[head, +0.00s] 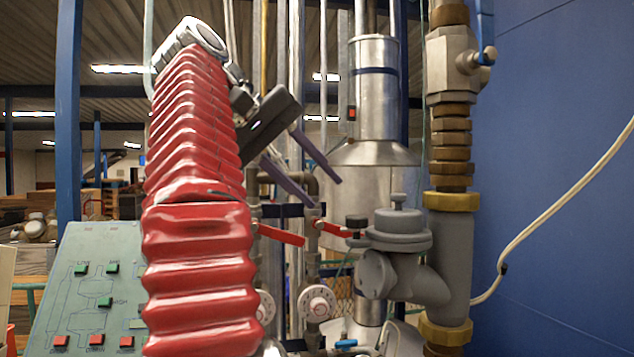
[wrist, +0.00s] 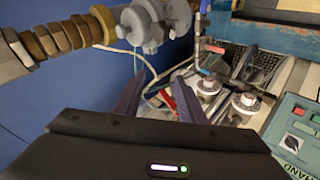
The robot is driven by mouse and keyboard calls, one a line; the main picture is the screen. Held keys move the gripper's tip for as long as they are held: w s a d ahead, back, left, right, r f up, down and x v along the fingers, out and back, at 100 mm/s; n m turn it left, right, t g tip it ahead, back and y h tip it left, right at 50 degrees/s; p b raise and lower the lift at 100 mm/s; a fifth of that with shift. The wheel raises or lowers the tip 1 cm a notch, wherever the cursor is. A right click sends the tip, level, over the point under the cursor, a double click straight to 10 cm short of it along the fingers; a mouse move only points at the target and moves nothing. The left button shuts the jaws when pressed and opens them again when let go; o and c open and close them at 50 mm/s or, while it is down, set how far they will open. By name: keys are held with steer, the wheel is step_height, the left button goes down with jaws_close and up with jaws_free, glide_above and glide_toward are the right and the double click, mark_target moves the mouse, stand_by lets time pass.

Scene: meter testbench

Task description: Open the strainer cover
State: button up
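The strainer cover (head: 398,231) is a grey round cap with a small knob on top. It sits on the grey strainer body (head: 425,282), which branches left from the vertical pipe at the right. No gap shows between cover and body. The strainer also shows at the top of the wrist view (wrist: 152,25), where I cannot clearly tell cover from body. My gripper (head: 327,193) is up and left of the cover, apart from it, with its fingers pointing down and right. Its two purple-grey fingers are spread with nothing between them, also in the wrist view (wrist: 159,82).
Red-handled valves (head: 280,235) and white dials (head: 317,303) stand below my gripper. A metal cylinder (head: 376,95) rises behind it. A green control panel (head: 85,290) is at lower left. A blue wall (head: 560,150) with a cable bounds the right.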

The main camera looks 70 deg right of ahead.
stand_by(0.6)
steer(key=w+d+f+n+t+h, duration=0.1)
steer(key=w+d+f+n+t, duration=0.2)
steer(key=w+d+f, duration=0.6)
steer(key=w+a+f+n+t+y, duration=0.1)
steer(key=w+a+f+n+t, duration=0.35)
steer(key=w+a+f, duration=0.9)
steer(key=w+a+f+n+t+y, duration=0.2)
steer(key=a+f+t+y, duration=0.15)
steer(key=a+f, duration=1.25)
steer(key=s+a+f+n+y, duration=0.2)
steer(key=s+a+f, duration=0.2)
steer(key=a, duration=0.5)
steer(key=s+a+f+n+y, duration=0.1)
steer(key=s+a+f, duration=0.3)
steer(key=a, duration=0.6)
steer(key=shift+a+f+n+t+y, duration=0.2)
steer(key=shift+a+n+t+y, duration=0.1)
steer(key=shift+n+t+y, duration=0.1)
